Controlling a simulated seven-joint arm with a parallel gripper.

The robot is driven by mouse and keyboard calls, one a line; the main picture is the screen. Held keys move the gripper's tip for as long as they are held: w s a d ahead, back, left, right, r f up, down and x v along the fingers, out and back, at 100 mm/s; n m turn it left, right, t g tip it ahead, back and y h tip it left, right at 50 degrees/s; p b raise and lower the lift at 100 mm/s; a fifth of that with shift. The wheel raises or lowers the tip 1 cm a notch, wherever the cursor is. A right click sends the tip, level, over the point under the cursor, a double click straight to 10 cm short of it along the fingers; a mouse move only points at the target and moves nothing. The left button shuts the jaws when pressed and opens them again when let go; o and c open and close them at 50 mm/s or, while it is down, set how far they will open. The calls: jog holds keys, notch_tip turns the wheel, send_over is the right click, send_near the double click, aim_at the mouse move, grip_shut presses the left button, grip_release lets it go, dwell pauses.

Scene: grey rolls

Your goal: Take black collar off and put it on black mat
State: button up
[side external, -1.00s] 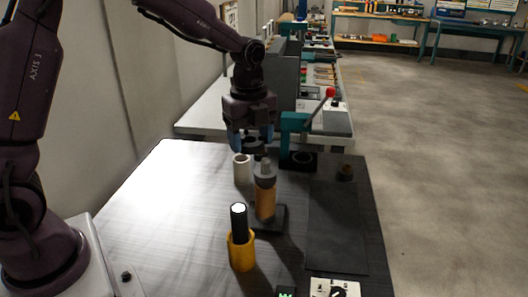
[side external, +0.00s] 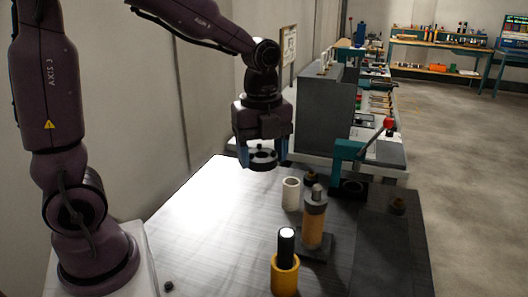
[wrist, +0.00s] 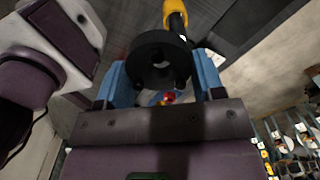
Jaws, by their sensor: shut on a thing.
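My gripper (side external: 263,160) is shut on the black collar (side external: 262,154), a thick black ring. In the wrist view the collar (wrist: 158,50) sits between my blue fingertips (wrist: 160,82), its centre hole visible. In the side view the collar hangs in the air, clear of the table and to the left of the tan roll. The tan roll (side external: 313,228) with a grey top stands upright on a dark base plate.
A white hollow cylinder (side external: 291,194) stands below and right of my gripper. A yellow holder (side external: 285,276) with a black rod stands at the front. A teal lever press (side external: 348,165) with a red knob stands behind. The left of the table (side external: 215,235) is mostly clear.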

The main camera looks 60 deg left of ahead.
notch_tip(320, 180, down, 7)
dwell(1.1)
jog(key=shift+w, duration=0.15)
send_over(370, 285)
notch_tip(370, 285, down, 16)
jog(key=shift+f, duration=2.45)
jog(key=shift+f, duration=0.15)
jog(key=o, duration=1.1)
